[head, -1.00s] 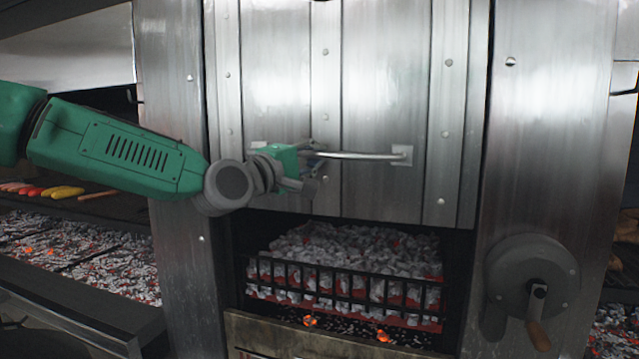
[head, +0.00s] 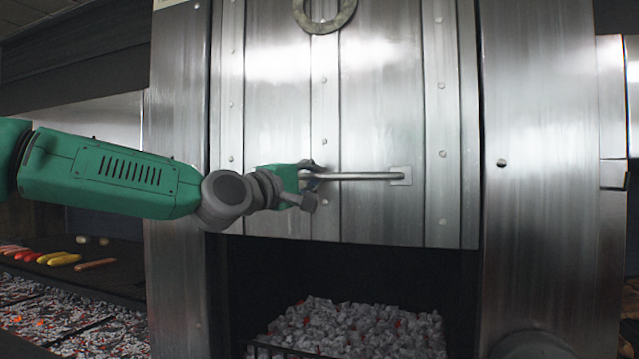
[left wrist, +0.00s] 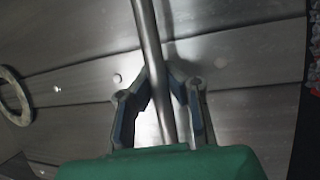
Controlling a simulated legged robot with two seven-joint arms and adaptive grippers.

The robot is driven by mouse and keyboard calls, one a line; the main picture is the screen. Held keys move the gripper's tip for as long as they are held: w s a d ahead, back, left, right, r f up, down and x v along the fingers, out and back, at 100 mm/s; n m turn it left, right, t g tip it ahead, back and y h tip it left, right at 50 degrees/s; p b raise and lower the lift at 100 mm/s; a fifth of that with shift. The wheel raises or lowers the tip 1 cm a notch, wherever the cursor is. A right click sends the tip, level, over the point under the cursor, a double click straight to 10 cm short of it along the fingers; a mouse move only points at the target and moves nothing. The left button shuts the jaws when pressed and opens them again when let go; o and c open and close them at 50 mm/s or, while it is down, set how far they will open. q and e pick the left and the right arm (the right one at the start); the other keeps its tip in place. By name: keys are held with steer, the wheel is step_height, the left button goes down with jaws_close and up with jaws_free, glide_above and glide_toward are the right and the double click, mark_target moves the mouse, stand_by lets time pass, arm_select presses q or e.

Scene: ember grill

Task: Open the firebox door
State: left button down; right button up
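The firebox door (head: 380,110) is a tall riveted steel panel, raised above the dark firebox opening (head: 350,275), where glowing coals (head: 350,325) show low down. A horizontal bar handle (head: 365,176) crosses the door's lower part. My left gripper (head: 312,174) is at the left end of this handle. In the left wrist view the handle (left wrist: 148,40) runs between the two fingers of the left gripper (left wrist: 163,75), whose tips close in on either side of it. The left end of the handle is hidden behind the gripper in the head view. My right gripper is not in view.
Steel panels (head: 540,150) flank the door. A metal ring (head: 325,14) is on the door's upper part. To the left, a grill with sausages and vegetables (head: 50,258) stands over coals (head: 70,320). A round wheel hub (head: 532,345) shows at the bottom right.

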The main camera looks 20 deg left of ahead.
arm_select(q)
steer(key=c, duration=1.5)
jaws_free()
steer(key=shift+s+r, duration=0.3)
steer(key=shift+r, duration=0.15)
steer(key=shift+c, duration=0.2)
steer(key=shift+s, duration=0.45)
steer(key=shift+w+f, duration=0.3)
steer(key=shift+w, duration=0.15)
steer(key=v, duration=1.2)
steer(key=shift+a, duration=0.2)
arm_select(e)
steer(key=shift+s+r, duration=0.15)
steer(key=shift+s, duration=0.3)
arm_select(q)
steer(key=shift+d+f, duration=0.1)
steer(key=shift+d, duration=0.05)
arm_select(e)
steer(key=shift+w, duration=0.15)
